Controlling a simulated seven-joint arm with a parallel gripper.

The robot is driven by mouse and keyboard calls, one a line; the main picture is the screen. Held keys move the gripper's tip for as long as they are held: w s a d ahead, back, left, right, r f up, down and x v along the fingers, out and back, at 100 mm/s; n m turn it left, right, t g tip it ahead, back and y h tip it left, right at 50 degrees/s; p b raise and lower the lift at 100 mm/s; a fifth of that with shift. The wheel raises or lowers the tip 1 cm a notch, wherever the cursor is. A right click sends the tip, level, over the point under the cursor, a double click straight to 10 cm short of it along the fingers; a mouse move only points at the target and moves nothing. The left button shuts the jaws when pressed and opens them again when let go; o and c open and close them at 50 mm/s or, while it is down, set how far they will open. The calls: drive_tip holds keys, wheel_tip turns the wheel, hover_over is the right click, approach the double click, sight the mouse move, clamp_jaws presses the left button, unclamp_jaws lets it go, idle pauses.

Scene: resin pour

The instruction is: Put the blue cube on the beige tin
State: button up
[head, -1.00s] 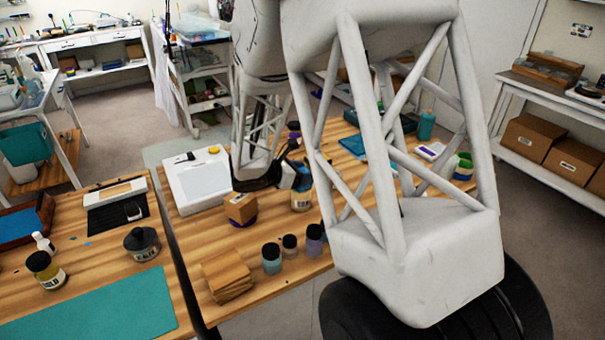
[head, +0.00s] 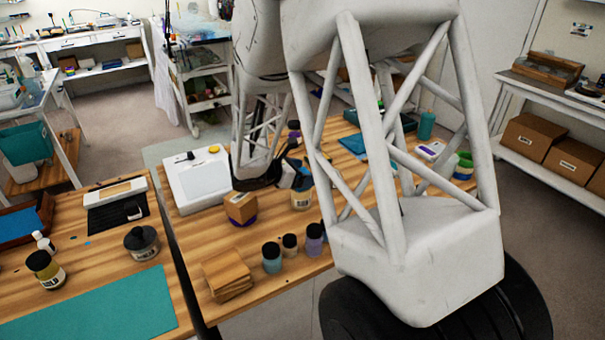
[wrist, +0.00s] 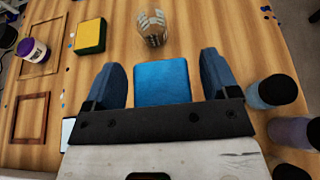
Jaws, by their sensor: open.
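The blue cube (wrist: 162,83) lies between the two blue fingers of my gripper (wrist: 162,62) in the wrist view. My gripper is open, with a gap between the cube and each finger. In the head view my gripper (head: 294,176) is low over the table beyond my arm, and the cube cannot be made out there. I cannot pick out the beige tin for certain in either view; my arm hides part of the table in the head view.
A patterned cup (wrist: 153,27) stands just ahead of the cube. A yellow and green block (wrist: 89,36) and wooden frames (wrist: 29,118) lie to the left. Black-capped bottles (wrist: 272,92) stand close on the right. A wooden stack (head: 227,275) lies near the table's front.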

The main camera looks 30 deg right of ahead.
drive_tip(key=v, duration=1.2)
idle(0.7)
drive_tip(key=s+a+r+m+t+y, duration=0.1)
drive_tip(key=s+a+r+m+y, duration=0.2)
drive_tip(key=s+m, duration=0.3)
drive_tip(key=s+a+r+m+y, duration=0.3)
drive_tip(key=s+m+y, duration=0.3)
drive_tip(key=s, duration=0.8)
drive_tip(key=s+a+r+m+t+y, duration=0.1)
drive_tip(key=s+a+r+m+y, duration=0.3)
drive_tip(key=s, duration=0.6)
drive_tip(key=shift+s+r+m+t, duration=0.3)
drive_tip(key=shift+r+m, duration=0.35)
drive_tip(key=shift+m, duration=0.45)
